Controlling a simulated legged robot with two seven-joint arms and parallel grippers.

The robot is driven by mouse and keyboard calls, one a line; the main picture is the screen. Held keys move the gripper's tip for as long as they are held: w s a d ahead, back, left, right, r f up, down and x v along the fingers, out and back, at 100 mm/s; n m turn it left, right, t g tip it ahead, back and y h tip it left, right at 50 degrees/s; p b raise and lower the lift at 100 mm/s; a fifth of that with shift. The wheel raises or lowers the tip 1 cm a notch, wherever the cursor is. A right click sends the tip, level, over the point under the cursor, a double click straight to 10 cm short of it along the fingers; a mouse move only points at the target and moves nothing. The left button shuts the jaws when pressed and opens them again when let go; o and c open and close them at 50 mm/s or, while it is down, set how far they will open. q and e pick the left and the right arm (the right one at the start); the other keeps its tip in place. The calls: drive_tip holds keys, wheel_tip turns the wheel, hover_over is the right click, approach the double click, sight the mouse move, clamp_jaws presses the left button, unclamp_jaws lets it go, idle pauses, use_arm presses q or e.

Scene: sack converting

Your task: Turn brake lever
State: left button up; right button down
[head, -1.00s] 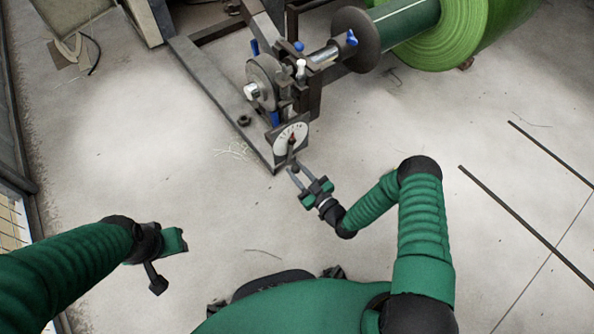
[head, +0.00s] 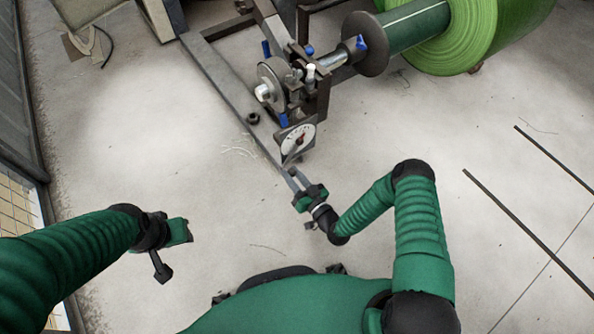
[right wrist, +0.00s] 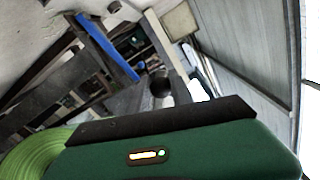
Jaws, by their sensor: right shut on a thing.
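The brake lever (head: 291,167) is a short dark handle below a white round dial (head: 300,137) with a red pointer, on the metal stand. My right gripper (head: 290,173) is at the lever's lower end, shut on it; the fingers partly hide the end. The lever slants down and left from the dial. In the right wrist view, my green gripper body fills the bottom, and the fingertips and grip are hidden. My left gripper (head: 174,234) hangs over bare floor at the left, away from the stand; its jaw opening is unclear.
A steel floor beam (head: 222,82) runs along the stand's left side. A grey wheel (head: 274,83) and blue-handled fittings sit above the dial. A large green roll (head: 462,42) is on a shaft at upper right. The floor around both arms is mostly clear.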

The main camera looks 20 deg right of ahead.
drive_tip(key=shift+s+a+r+m+p, duration=0.25)
drive_tip(key=shift+a+r+m+p, duration=0.35)
drive_tip(key=shift+m, duration=0.3)
drive_tip(key=shift+a, duration=0.1)
drive_tip(key=c, duration=1.1)
unclamp_jaws()
drive_tip(key=shift+c, duration=0.2)
drive_tip(key=p+v, duration=0.6)
drive_tip(key=v, duration=1.1)
drive_tip(key=shift+w, duration=0.1)
